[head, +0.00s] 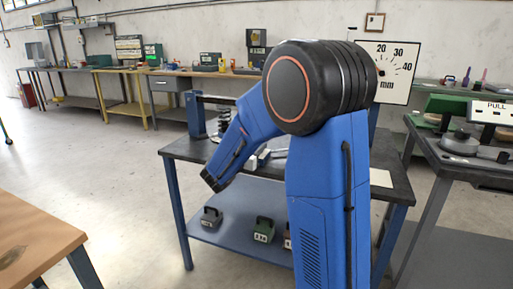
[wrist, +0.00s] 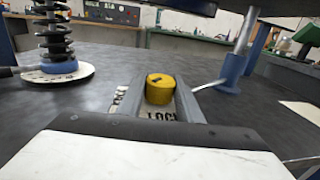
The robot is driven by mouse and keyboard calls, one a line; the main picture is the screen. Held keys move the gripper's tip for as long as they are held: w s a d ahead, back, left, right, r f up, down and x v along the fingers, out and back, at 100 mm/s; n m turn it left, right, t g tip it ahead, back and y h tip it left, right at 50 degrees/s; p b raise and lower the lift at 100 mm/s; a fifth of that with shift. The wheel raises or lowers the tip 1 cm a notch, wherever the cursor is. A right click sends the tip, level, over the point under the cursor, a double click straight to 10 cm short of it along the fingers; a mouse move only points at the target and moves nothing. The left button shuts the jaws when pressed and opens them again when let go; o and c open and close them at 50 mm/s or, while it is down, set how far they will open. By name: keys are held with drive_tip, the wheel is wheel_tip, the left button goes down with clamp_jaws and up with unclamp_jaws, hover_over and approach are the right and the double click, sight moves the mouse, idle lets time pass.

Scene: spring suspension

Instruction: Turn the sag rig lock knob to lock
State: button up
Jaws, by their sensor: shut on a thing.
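The yellow lock knob (wrist: 159,92) stands in the middle of the wrist view, with a small dark mark on its top. My gripper (wrist: 158,100) is shut on it, one grey finger on each side. A white label plate (wrist: 162,116) lies under the knob. It reads LOCK on the near side, and other partly covered lettering shows by the left finger. In the head view my blue arm reaches over the rig table (head: 185,149) and hides the knob.
A black coil spring (wrist: 53,38) stands on a white round plate (wrist: 58,73) left of the knob. A bent metal rod (wrist: 208,86) and a blue-footed post (wrist: 232,75) are at right. A dial board (head: 388,72) stands behind my arm. Several weights (head: 263,230) sit on the lower shelf.

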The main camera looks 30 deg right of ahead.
drive_tip(key=n+t+y, duration=0.2)
drive_tip(key=n+t, duration=0.1)
drive_tip(key=shift+s+t+y, duration=0.1)
drive_tip(key=shift+t+y, duration=0.3)
drive_tip(key=shift+n+t+y, duration=1.4)
drive_tip(key=shift+n+y, duration=0.2)
drive_tip(key=shift+y, duration=0.5)
drive_tip(key=shift+n+t+y, duration=0.3)
drive_tip(key=shift+y, duration=0.1)
drive_tip(key=o, duration=1)
drive_tip(key=shift+o, duration=0.2)
drive_tip(key=shift+a, duration=0.1)
